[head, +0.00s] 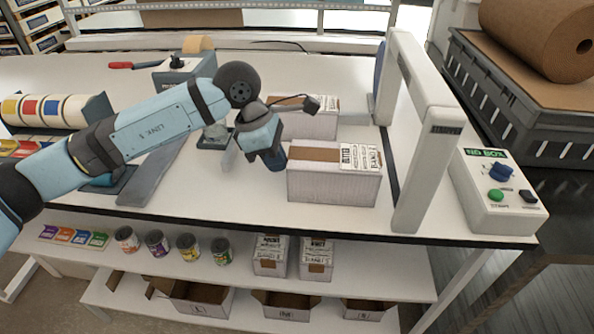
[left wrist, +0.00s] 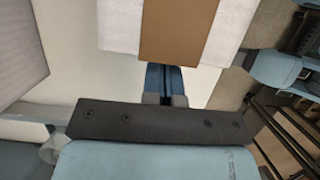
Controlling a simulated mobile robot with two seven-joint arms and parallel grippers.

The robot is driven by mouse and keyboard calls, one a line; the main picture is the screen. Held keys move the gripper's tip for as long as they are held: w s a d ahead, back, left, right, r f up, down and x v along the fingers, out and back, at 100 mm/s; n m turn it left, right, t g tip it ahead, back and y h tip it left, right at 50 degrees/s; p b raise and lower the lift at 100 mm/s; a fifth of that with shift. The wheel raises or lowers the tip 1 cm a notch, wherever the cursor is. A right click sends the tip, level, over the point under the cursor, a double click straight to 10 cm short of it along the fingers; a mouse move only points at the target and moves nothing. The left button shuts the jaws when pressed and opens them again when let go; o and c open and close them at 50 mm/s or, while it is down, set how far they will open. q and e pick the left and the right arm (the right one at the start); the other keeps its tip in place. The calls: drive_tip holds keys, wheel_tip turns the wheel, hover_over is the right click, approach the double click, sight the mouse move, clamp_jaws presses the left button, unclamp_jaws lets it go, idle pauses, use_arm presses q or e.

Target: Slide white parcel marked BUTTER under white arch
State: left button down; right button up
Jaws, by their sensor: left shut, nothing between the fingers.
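Two white parcels with brown tape and printed labels lie on the bench: a front parcel (head: 330,186) and a rear parcel (head: 312,124). The label print is too small for me to tell which reads BUTTER. The white arch (head: 428,155) stands to their right, its opening clear of parcels. My left gripper (head: 276,160) is shut and empty, low beside the left end of the front parcel. In the left wrist view the shut fingers (left wrist: 164,80) point at a taped parcel (left wrist: 118,25); I cannot tell whether they touch. My right gripper is out of view.
A control box (head: 490,215) with a green button and blue knob stands right of the arch. A dark crate (head: 500,105) bears a brown paper roll (head: 540,38). A tape dispenser (head: 180,72) and label rolls (head: 50,110) are at left. Small parcels and cans fill the shelf below.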

sight(291, 161)
use_arm(q)
drive_tip(key=shift+d, duration=0.15)
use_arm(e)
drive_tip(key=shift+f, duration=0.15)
use_arm(q)
drive_tip(key=shift+s+d+b, duration=0.1)
drive_tip(key=shift+d+b, duration=0.5)
drive_tip(key=shift+d, duration=0.75)
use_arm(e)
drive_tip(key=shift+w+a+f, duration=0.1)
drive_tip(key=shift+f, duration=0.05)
